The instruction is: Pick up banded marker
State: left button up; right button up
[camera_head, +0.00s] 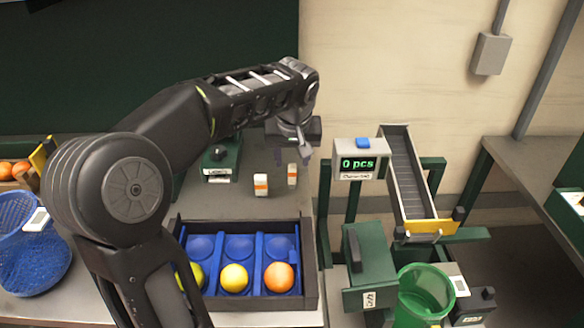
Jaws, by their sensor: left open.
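Two small white markers with orange bands stand on the grey work surface behind the tray. One banded marker (261,185) stands clear of my arm. The other banded marker (292,174) is to its right, just below my left gripper in the picture. My left gripper (293,154) points down and is open, its fingertips near the top of the right-hand marker. I cannot tell whether the fingers touch it. My right gripper is not in view.
A dark tray (312,275) with blue pockets holds yellow and orange fruit in front. A green device (221,158) stands left of the markers. The counter display (360,160) and chute (408,175) stand right. A blue basket (35,255) and green bin (425,292) flank the area.

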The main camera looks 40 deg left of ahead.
aim_at(292, 173)
pick_arm(q)
jog(key=shift+s+r, duration=0.1)
jog(key=shift+x, duration=1.35)
jog(key=p+x, duration=0.1)
jog(key=x, duration=0.4)
jog(key=shift+c, duration=0.3)
grip_shut()
